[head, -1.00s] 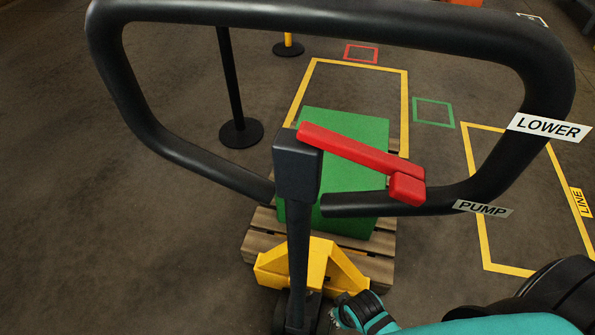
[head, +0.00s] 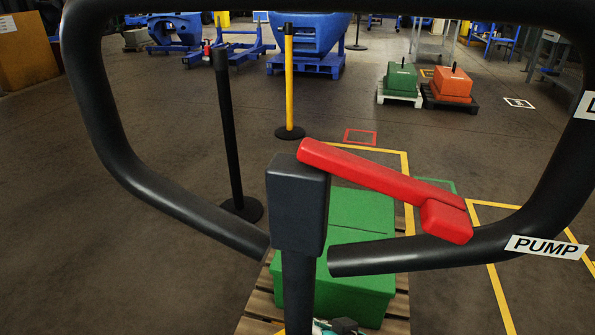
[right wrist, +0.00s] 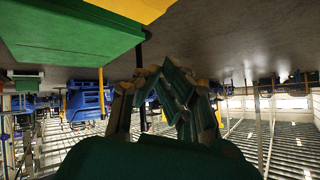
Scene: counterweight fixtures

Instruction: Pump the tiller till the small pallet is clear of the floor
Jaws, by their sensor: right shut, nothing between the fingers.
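The tiller (head: 297,210) stands upright in front of me, with a black loop handle, a red lever (head: 385,185) across its top and a PUMP label (head: 546,247) on the handle's lower right. Behind it the wooden small pallet (head: 257,303) carries a green block (head: 362,215). Whether the pallet touches the floor cannot be seen. My right gripper (right wrist: 172,74) is shut and empty, below the handle, near the green block (right wrist: 70,38) in the right wrist view. A little of it shows at the head view's bottom edge. No left gripper shows.
A black post (head: 229,130) and a yellow post (head: 289,80) stand beyond the tiller. Green (head: 400,78) and orange (head: 452,84) blocks on small pallets and blue equipment (head: 310,35) are further back. Open floor lies to the left.

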